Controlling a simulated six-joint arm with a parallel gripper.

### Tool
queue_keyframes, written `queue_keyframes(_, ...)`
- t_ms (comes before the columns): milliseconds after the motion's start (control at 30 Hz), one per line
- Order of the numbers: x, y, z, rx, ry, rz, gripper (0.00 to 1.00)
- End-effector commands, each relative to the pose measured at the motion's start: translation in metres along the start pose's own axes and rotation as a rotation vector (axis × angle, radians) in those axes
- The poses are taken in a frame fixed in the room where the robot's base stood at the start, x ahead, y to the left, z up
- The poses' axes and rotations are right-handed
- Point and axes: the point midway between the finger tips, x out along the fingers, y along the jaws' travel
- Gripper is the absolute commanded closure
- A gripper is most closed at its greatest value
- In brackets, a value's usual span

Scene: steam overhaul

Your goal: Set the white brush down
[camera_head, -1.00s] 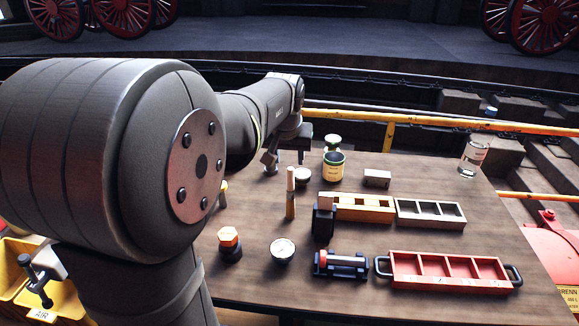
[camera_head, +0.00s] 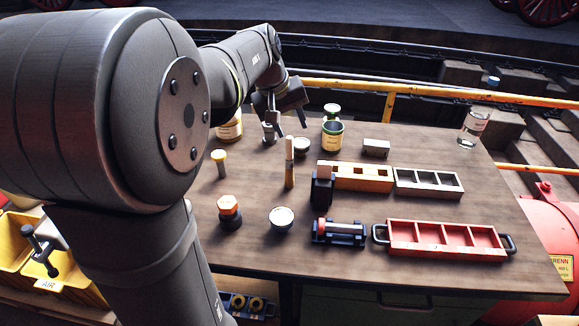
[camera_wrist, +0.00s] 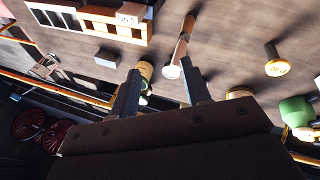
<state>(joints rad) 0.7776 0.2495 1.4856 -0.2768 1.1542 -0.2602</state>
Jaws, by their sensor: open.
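A slim upright stick with a wooden-coloured handle and a pale top, which looks like the white brush (camera_head: 289,165), stands on the table left of the dark block. In the wrist view the brush (camera_wrist: 180,48) shows its white end towards the camera, beyond the fingertips and apart from them. My gripper (camera_head: 288,112) is above the back of the table, behind the brush. In the wrist view my gripper (camera_wrist: 162,84) has its two fingers spread with nothing held between them.
An orange tray (camera_head: 362,187), grey tray (camera_head: 428,192) and red handled tray (camera_head: 446,252) fill the right side. A yellow rail (camera_head: 388,92) runs behind.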

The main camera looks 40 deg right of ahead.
Motion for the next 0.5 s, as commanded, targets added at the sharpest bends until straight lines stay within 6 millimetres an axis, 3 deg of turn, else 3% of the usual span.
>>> queue_keyframes(233, 0.018, -0.004, 0.017, -0.545, -0.241, 0.285, 0.56)
queue_keyframes(500, 0.000, -0.008, 0.001, -1.143, -0.540, 0.644, 0.56)
